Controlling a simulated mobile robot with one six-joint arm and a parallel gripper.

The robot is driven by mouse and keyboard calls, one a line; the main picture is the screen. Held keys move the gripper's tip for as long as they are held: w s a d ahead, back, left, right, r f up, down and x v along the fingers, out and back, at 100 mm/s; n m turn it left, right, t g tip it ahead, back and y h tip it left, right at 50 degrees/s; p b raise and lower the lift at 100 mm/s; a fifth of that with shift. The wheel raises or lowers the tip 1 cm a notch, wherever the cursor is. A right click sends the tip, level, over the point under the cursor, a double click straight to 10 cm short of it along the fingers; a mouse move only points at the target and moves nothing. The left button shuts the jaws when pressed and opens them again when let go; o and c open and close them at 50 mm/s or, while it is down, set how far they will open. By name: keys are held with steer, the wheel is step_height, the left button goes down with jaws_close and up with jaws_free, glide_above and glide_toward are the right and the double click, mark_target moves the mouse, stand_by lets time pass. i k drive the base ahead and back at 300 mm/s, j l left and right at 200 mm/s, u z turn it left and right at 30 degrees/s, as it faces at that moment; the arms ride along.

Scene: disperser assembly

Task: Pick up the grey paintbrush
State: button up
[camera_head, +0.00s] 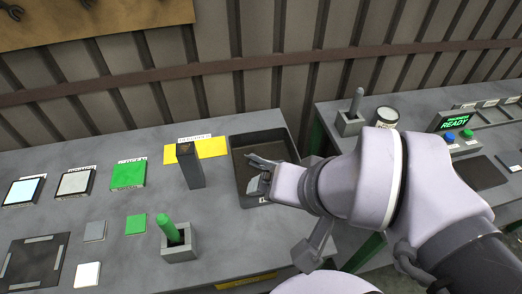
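A grey, upright, rounded stick (357,99) stands in a small grey block holder (349,124) on the right-hand table; it looks like the grey paintbrush, though no bristles show. My gripper (259,172) is over the dark open tray (242,197) on the left-hand table, to the left of and apart from that stick. Its fingers point left and are small and dark against the tray, so I cannot tell whether they are open or shut, or hold anything. A similar green stick (167,228) leans in another grey holder (180,250) on the left-hand table.
A dark upright block (190,167) stands left of the tray beside a yellow sheet (212,147). White, green and grey square pads lie to the left. A round white-topped item (385,114) and a green-lit display (457,121) are on the right-hand table. A gap separates the tables.

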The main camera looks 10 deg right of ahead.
mark_target(356, 102)
steer(key=z, duration=1.25)
steer(key=i+l, duration=0.15)
steer(key=l, duration=0.2)
steer(key=i+l, duration=0.2)
steer(key=l, duration=0.15)
steer(key=i+l, duration=0.15)
steer(key=l, duration=0.2)
steer(key=i+l+z, duration=0.1)
steer(key=l, duration=0.2)
steer(key=i, duration=0.05)
